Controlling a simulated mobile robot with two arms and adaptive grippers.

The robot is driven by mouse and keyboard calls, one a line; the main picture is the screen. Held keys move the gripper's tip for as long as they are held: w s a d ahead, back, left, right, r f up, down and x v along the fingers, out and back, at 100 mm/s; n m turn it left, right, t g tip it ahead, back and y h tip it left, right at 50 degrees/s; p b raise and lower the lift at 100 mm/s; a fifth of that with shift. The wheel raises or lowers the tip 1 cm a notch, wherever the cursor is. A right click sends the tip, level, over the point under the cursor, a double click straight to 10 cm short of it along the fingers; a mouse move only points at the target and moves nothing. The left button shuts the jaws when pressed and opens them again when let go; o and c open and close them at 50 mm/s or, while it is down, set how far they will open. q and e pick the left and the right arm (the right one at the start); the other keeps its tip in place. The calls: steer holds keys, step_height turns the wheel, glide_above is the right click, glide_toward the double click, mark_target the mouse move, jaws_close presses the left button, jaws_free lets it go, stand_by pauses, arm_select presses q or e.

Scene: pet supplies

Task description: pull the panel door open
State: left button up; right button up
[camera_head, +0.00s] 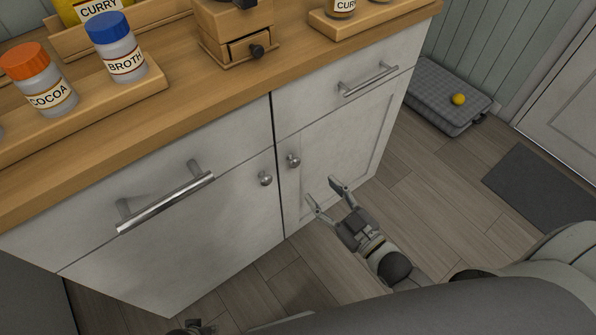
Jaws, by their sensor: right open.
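The panel door (340,158) is the right-hand white cabinet door with a recessed panel, and it is closed. Its round metal knob (293,160) sits near its upper left corner. My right gripper (323,193) is open and empty, its two fingers pointing up and left toward the door. In the picture it is below and right of the knob, apart from it. A small dark piece of what looks like my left gripper (191,328) shows at the bottom edge. Most of it is cut off, so its jaws cannot be read.
A plain left door (185,250) with its own knob (265,178) adjoins. Drawers with bar handles (368,79) sit above. The wooden counter (200,95) holds labelled jars and a grinder. A grey pet bed (440,90) with a yellow ball lies back right.

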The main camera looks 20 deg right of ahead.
mark_target(297, 165)
arm_select(q)
steer(key=r, duration=0.1)
steer(key=w+r, duration=0.1)
steer(key=w+r+b, duration=0.1)
steer(key=shift+d+r, duration=0.15)
steer(key=shift+r, duration=0.2)
arm_select(e)
steer(key=x, duration=1)
steer(key=shift+w+a, duration=0.2)
steer(key=shift+w, duration=0.1)
steer(key=shift+c, duration=0.4)
jaws_close()
